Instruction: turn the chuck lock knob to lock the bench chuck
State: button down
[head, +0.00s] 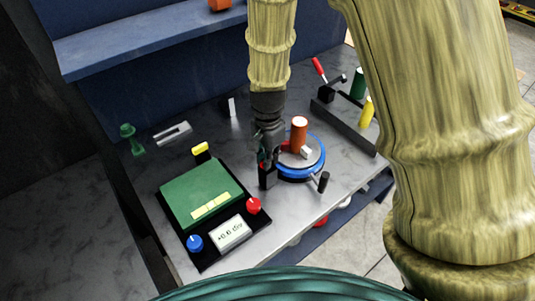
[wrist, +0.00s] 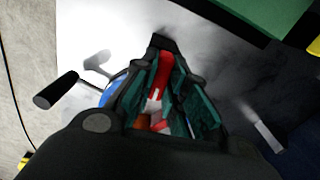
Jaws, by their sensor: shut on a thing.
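The bench chuck (head: 301,171) is a round, blue-rimmed unit on the grey bench. An orange cylinder (head: 299,131) stands upright on it beside a white block (head: 306,153). My gripper (head: 266,172) points down at the chuck's left side. In the wrist view its teal-lined fingers are closed around a red part (wrist: 161,74), which looks like the chuck lock knob. The fingers hide much of this part, and its turn angle cannot be read. A black handle (head: 323,182) sticks out at the chuck's front right; it also shows in the wrist view (wrist: 56,90).
A green tilting plate (head: 190,190) with a red knob (head: 253,205), a blue knob (head: 195,243) and a display reading about +0.6 stands just left of my gripper. A rack (head: 345,125) with green and yellow cylinders is behind right. A blue shelf (head: 150,38) runs along the back.

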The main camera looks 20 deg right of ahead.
jog(key=shift+w+m, duration=0.1)
jog(key=shift+m, duration=0.5)
jog(key=c, duration=1.4)
grip_release()
jog(key=shift+c, duration=0.2)
notch_tip(320, 180, up, 12)
